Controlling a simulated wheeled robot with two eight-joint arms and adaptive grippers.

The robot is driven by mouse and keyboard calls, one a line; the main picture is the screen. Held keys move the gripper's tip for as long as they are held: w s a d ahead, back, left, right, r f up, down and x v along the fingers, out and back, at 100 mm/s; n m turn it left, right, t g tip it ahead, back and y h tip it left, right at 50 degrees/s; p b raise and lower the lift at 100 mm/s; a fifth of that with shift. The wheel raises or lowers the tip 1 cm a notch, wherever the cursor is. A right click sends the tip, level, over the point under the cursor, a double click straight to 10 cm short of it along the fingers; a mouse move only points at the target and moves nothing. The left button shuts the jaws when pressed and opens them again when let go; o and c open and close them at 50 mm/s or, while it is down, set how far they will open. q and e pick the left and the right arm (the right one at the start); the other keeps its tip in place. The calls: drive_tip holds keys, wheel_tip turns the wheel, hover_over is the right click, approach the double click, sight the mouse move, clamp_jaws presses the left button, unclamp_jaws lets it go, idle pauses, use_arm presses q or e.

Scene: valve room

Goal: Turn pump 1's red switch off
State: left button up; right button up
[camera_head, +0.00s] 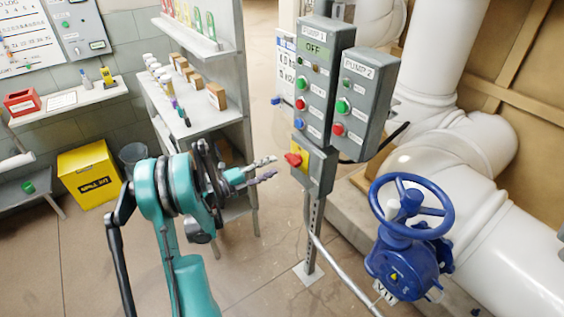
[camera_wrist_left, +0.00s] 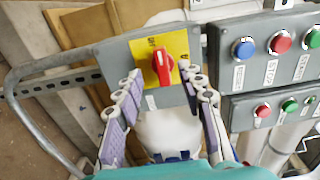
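The red switch (camera_head: 293,159) sits on a yellow plate on the small grey box under the pump 1 panel (camera_head: 318,90). In the left wrist view the red switch (camera_wrist_left: 162,66) is a rotary handle on the yellow plate (camera_wrist_left: 176,44), its long side running up and down the picture. My left gripper (camera_head: 275,167) is just left of the switch in the head view, apart from it. In the left wrist view its fingers (camera_wrist_left: 163,90) are spread either side of the switch, with nothing between them held. My right gripper is not in view.
The pump 2 panel (camera_head: 360,95) is beside pump 1. A blue valve wheel (camera_head: 412,208) and white pipes (camera_head: 490,200) stand to the right. A shelf (camera_head: 190,110) with small items is behind my left arm. A grey conduit (camera_head: 340,268) runs below the switch box.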

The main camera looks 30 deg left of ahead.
use_arm(q)
drive_tip(key=shift+v, duration=1.85)
drive_tip(key=w+d+r+n+t+y, duration=0.2)
drive_tip(key=r+n+y, duration=0.45)
drive_tip(key=r, duration=0.45)
drive_tip(key=w+d+r+n+t+y, duration=0.2)
drive_tip(key=r+n+y, duration=0.4)
drive_tip(key=r, duration=0.4)
drive_tip(key=s+d+f+n+g+h, duration=0.2)
drive_tip(key=s+d+f+n+g, duration=0.3)
drive_tip(key=s+d+f, duration=0.4)
drive_tip(key=s+d+f+n+g+h, duration=0.3)
drive_tip(key=s+d+f+n+g, duration=0.2)
drive_tip(key=s+d, duration=0.9)
wheel_tip(320, 180, down, 6)
drive_tip(key=g, duration=0.3)
drive_tip(key=shift+d+r+g, duration=0.2)
drive_tip(key=shift+d+g, duration=0.1)
drive_tip(key=shift+d, duration=0.05)
